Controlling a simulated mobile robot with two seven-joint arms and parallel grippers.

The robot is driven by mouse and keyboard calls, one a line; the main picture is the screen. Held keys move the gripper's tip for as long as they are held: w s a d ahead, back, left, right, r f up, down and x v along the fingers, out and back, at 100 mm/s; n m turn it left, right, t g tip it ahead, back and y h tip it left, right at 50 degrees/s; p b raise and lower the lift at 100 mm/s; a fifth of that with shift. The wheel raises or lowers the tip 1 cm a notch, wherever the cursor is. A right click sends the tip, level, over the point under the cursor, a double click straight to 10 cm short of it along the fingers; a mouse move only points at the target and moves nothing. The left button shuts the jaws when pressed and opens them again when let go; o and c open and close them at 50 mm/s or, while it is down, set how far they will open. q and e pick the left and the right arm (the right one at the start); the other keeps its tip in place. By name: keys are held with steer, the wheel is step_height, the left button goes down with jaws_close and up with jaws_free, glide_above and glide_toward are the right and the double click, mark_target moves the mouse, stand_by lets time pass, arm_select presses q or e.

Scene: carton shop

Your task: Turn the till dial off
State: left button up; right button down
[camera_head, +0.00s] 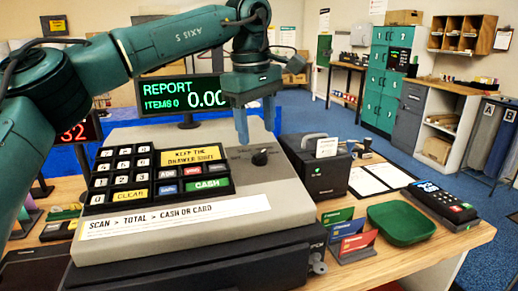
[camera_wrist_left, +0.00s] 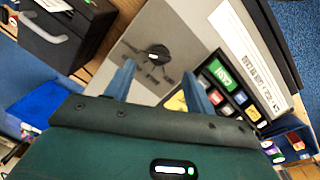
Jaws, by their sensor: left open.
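The till (camera_head: 190,220) stands on the wooden counter, with its keypad to the left and a small black dial (camera_head: 260,157) on the right of its grey top. The dial also shows in the wrist view (camera_wrist_left: 157,57), with a white mark on it. Lettering around it is too small to read for certain. The till display (camera_head: 180,95) reads REPORT, ITEMS 0 and 0.00. My left gripper (camera_head: 255,122) is open and empty, its blue fingers pointing down above the dial, apart from it. In the wrist view the dial lies just beyond the gap between the fingertips (camera_wrist_left: 160,78).
A black printer (camera_head: 318,172) stands close right of the till. A green tray (camera_head: 402,222), card holder (camera_head: 352,243) and card terminal (camera_head: 442,203) sit on the counter further right. The display stands behind the till.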

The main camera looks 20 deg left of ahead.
mark_target(259, 153)
arm_select(q)
steer(key=shift+w+d+f, duration=0.1)
steer(key=shift+w+f, duration=0.05)
steer(key=shift+f, duration=1.05)
steer(key=shift+w+f, duration=0.1)
steer(key=shift+f, duration=1.05)
steer(key=c, duration=1)
